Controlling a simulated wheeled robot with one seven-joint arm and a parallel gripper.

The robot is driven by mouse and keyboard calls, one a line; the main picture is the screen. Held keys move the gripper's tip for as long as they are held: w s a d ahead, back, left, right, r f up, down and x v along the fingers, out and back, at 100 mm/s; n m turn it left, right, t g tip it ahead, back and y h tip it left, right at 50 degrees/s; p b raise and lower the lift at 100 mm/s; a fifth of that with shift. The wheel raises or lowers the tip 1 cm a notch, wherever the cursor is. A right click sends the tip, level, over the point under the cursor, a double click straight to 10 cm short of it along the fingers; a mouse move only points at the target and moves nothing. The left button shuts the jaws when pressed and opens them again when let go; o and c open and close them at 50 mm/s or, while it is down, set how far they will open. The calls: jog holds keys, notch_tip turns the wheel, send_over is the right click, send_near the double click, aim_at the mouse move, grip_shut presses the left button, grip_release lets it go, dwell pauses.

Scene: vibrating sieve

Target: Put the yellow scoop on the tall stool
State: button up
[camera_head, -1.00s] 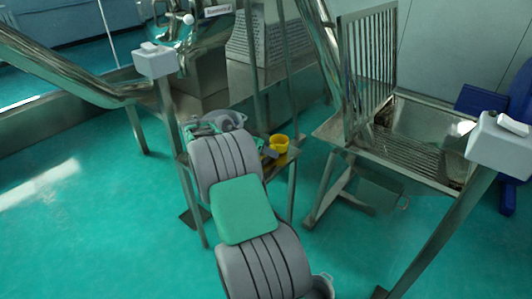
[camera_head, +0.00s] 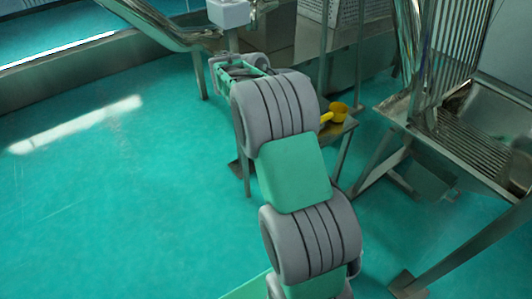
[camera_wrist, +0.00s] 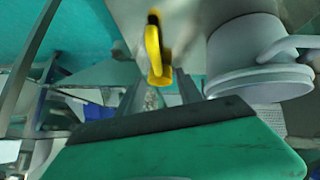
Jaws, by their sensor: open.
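The yellow scoop (camera_head: 339,113) sits on a small metal stand (camera_head: 345,130) just right of my arm in the head view, its handle pointing left. I cannot tell whether this stand is the tall stool, and no other stool shows clearly. In the wrist view the yellow scoop (camera_wrist: 155,50) appears ahead of my gripper (camera_wrist: 162,95), partly blurred and seen narrow. My gripper is open, with no sign of a hold on the scoop. My arm hides part of the stand in the head view.
A metal sieve machine with a slatted rack (camera_head: 460,60) stands at the right. A steel chute (camera_head: 150,20) and a white box on a post (camera_head: 230,12) are at the back. Open green floor (camera_head: 100,190) lies at the left.

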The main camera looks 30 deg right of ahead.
jog(key=s+a+n+t+y, duration=0.2)
jog(key=s+a+n, duration=0.15)
jog(key=a, duration=0.55)
jog(key=s+a+n+t+y, duration=0.1)
jog(key=s+a+n+y, duration=0.15)
jog(key=a+n, duration=0.45)
jog(key=s+a+f+n+y, duration=0.2)
jog(key=s+a, duration=0.4)
jog(key=a, duration=0.2)
jog(key=s+a+f+n+y, duration=0.2)
jog(key=s+a, duration=0.4)
jog(key=a, duration=0.3)
jog(key=shift+s+n, duration=0.2)
jog(key=shift+n, duration=0.25)
